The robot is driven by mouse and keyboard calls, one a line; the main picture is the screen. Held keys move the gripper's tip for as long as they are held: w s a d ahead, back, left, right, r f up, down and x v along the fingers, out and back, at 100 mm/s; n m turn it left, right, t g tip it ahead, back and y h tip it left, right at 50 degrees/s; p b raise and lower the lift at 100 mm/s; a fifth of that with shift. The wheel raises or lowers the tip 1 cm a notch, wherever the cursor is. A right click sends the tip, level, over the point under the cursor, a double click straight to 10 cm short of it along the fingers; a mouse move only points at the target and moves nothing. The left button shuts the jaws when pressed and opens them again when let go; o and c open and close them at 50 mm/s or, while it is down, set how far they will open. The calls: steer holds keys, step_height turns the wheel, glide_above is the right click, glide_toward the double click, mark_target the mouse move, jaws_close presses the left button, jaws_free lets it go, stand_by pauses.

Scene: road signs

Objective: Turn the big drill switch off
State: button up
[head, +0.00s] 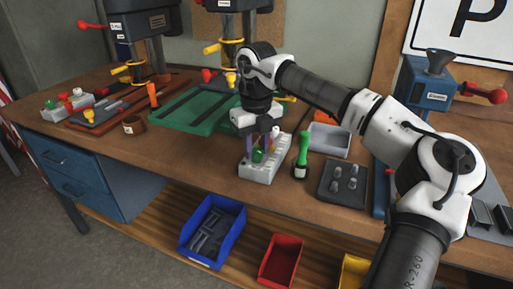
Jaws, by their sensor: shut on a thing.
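A pale grey switch box (258,174) with coloured controls stands on the workbench in front of the drill press with the green base (203,112). My gripper (264,152) is over this box, pointing down, its purple fingers shut on a control on its top. A green knob (258,156) shows at the fingers; they partly hide the controls, so the exact grip is unclear. A second switch box (68,105) with red, green and white controls sits at the far left, by the drill press with the red-brown base (117,104).
A green-handled tool (302,156), a dark tray with pegs (343,183) and a grey bin (329,140) stand close right of the box. A blue machine (428,88) is at the back right. Blue (240,222) and red (281,262) bins are below the benchtop (200,160).

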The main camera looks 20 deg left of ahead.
mark_target(257, 150)
steer(key=shift+m, duration=0.6)
steer(key=o, duration=0.7)
step_height(257, 150, up, 14)
stand_by(0.3)
steer(key=shift+f, duration=0.1)
